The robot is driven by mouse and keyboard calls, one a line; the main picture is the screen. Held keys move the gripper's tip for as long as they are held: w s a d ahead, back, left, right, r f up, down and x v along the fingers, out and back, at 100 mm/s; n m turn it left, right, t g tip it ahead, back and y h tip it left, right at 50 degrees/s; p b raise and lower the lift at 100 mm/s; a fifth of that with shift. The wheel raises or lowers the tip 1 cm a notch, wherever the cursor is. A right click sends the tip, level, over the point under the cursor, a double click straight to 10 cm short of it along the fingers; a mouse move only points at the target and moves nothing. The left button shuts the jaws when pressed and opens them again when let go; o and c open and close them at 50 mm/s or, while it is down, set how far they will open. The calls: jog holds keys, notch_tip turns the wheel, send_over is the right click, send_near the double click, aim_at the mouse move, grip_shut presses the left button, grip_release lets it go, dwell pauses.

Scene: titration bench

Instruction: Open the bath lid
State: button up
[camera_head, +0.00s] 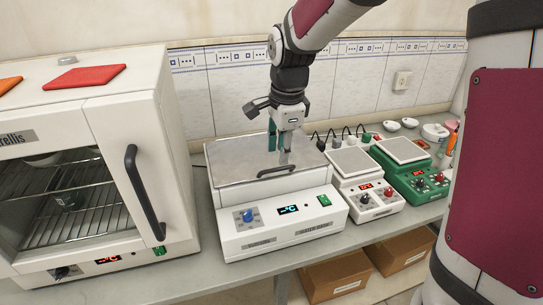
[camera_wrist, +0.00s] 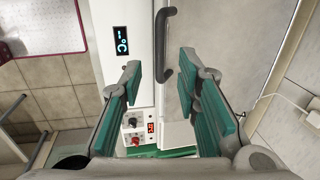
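The bath (camera_head: 272,232) is a white box with a blue knob, a blue display and a green switch on its front. Its flat grey metal lid (camera_head: 232,164) lies shut on top. A dark handle (camera_head: 275,171) runs along the lid's front edge; it also shows in the wrist view (camera_wrist: 167,45). My gripper (camera_head: 279,155) points down over the lid near the handle. In the wrist view its teal-padded fingers (camera_wrist: 168,88) are spread apart, with the handle lying ahead between them and not gripped. Whether a finger touches the lid cannot be told.
A white oven (camera_head: 150,120) with a glass door and long black handle stands close at left. A white hotplate stirrer (camera_head: 362,185) and a green one (camera_head: 412,170) stand at right, with cables behind. The tiled wall (camera_head: 235,90) closes the back. Cardboard boxes (camera_head: 335,275) sit below.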

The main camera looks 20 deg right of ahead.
aim_at(279, 170)
jog(key=shift+w+f, duration=0.25)
jog(key=shift+f, duration=0.95)
jog(key=shift+w+f, duration=0.2)
jog(key=shift+f, duration=1)
grip_shut()
